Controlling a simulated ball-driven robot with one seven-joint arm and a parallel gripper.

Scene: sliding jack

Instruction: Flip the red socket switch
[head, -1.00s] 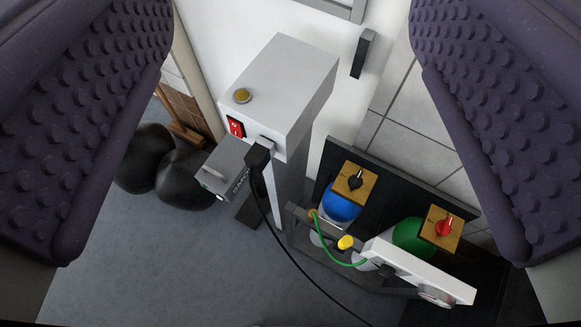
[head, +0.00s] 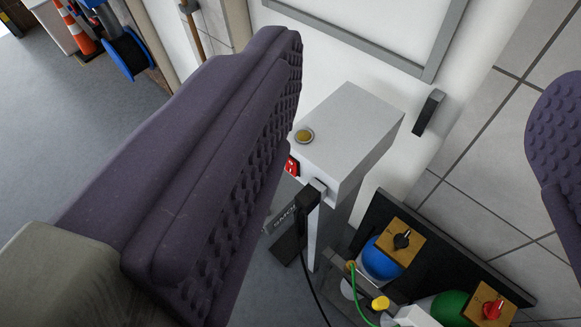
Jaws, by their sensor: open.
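The red socket switch (head: 291,167) sits on the front face of a white post (head: 347,135), below a round yellow button (head: 303,136). Only part of the switch shows, beside the edge of my left finger; which way it is set cannot be told. A black plug (head: 313,194) is in the post's face just to its right, with a cable hanging down. My gripper (head: 420,110) is open and empty. Its left purple studded finger crosses the middle of the view, and the right one shows at the right edge. The post appears between the fingers, close to the left one.
At lower right are a blue tank (head: 381,261) and a green tank (head: 452,308) with knobs. A black door handle (head: 428,112) is behind. A cone (head: 80,36) and blue reel (head: 124,53) stand upper left.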

